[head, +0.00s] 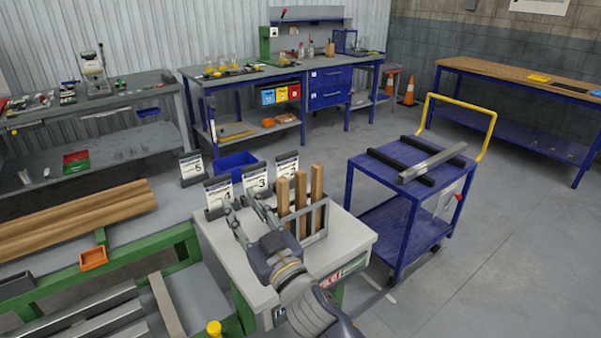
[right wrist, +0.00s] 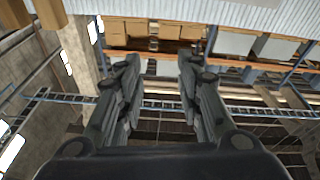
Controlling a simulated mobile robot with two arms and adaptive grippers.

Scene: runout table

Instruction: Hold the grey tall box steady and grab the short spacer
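A grey tall box (head: 312,238) with an open frame stands on the small light worktable. Three upright wooden spacers stick out of its top: a left one (head: 283,198), a middle one (head: 300,192) and a right one (head: 317,185). The left one's top looks lowest, but I cannot be sure which is shortest. My right gripper (head: 244,204) is just left of the box, fingers spread and apart from it. The right wrist view shows the same gripper (right wrist: 160,72) open and empty. The spacers' lower ends are partly hidden. My left gripper is out of view.
Number cards in dark holders, including card 3 (head: 256,180) and card 4 (head: 219,193), stand behind the gripper. A blue bin (head: 236,162) is beyond them. A blue cart (head: 405,195) with a yellow handle stands right. Wooden beams (head: 80,215) lie left. Floor at right is clear.

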